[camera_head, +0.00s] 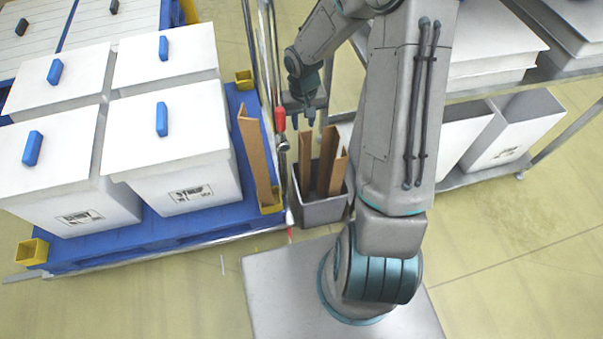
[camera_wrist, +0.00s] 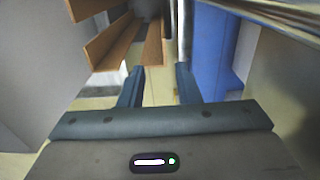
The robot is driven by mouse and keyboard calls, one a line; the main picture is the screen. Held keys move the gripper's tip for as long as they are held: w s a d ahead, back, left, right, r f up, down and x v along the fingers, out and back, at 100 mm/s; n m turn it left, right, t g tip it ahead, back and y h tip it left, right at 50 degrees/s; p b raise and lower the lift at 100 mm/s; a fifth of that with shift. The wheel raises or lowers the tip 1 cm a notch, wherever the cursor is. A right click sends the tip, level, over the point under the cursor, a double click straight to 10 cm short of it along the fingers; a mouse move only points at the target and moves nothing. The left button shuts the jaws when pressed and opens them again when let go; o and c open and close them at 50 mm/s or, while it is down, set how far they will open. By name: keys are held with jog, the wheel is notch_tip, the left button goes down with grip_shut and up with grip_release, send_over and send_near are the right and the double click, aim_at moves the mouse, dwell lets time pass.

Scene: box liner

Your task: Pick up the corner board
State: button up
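Brown corner boards (camera_head: 334,172) stand upright in a grey bin (camera_head: 322,212) in the head view, just left of my arm. Another brown corner board (camera_head: 256,150) stands at the right edge of the blue pallet, its foot at a yellow corner holder (camera_head: 270,208). My gripper (camera_head: 303,121) is above and behind the bin, fingers apart and empty. In the wrist view, my open gripper (camera_wrist: 157,88) has nothing between its fingers. Brown boards (camera_wrist: 112,40) show beyond and left of the fingertips, apart from them.
White lidded boxes (camera_head: 172,135) with blue handles fill the blue pallet (camera_head: 150,238) at left. A metal pole with a red grip (camera_head: 280,118) stands between pallet and gripper. A shelf rack (camera_head: 480,175) with white boxes is at right. The floor at lower right is clear.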

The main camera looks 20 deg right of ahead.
jog(key=b, duration=0.2)
send_over(300, 144)
jog(key=d, duration=0.1)
notch_tip(300, 144, down, 6)
jog(key=shift+r, duration=0.1)
jog(key=shift+w+a+f+b, duration=0.15)
jog(key=shift+f+b, duration=0.45)
jog(key=shift+f, duration=0.75)
jog(key=shift+a+f+b, duration=0.25)
jog(key=shift+f+b, duration=0.35)
jog(key=shift+f, duration=0.75)
grip_shut()
